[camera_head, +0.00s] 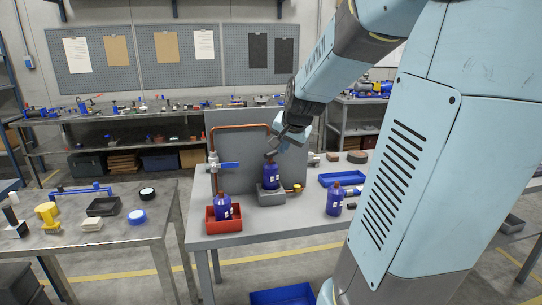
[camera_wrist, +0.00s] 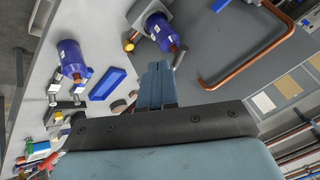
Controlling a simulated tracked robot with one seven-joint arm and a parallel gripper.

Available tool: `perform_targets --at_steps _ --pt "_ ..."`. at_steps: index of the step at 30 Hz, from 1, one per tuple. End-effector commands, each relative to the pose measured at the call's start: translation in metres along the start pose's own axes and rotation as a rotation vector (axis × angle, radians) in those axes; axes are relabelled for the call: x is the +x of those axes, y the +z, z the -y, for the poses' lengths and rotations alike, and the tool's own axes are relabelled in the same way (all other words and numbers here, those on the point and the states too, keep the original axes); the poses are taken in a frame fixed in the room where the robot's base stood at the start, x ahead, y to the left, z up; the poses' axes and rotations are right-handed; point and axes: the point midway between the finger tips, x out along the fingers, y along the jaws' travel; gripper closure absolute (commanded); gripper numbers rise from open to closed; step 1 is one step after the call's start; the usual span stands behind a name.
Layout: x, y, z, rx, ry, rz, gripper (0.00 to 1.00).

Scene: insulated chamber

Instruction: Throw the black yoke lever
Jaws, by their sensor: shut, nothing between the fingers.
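A blue bottle with a reddish-brown top (camera_head: 271,176) stands in a grey block (camera_head: 271,197) on the middle bench, in front of a grey panel. It also shows at the top of the wrist view (camera_wrist: 158,30). A small dark bar (camera_wrist: 179,60) juts from beside its top; it may be the black yoke lever, but I cannot tell for sure. My gripper (camera_head: 281,147) is just above and right of this bottle's top. In the wrist view my gripper's fingers (camera_wrist: 157,72) are together, empty, and appear apart from the bar.
A copper pipe (camera_head: 240,127) with a blue-handled valve (camera_head: 229,165) runs left of the bottle. A red tray (camera_head: 224,225) holds another blue bottle. A third bottle (camera_head: 334,203) and a blue tray (camera_head: 342,179) are to the right. A brass fitting (camera_head: 297,188) sits beside the block.

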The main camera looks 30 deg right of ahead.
Motion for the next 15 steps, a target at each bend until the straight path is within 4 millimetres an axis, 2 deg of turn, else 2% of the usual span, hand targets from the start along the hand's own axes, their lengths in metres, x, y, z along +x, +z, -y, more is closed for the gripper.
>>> perform_targets --at_steps 3,6,15 --pt "0.022 -0.022 -0.009 0.083 0.020 -0.037 1.00" --pt "0.032 -0.034 -0.014 0.127 0.028 -0.061 1.00" --pt "0.051 -0.042 -0.017 0.155 0.033 -0.074 1.00"
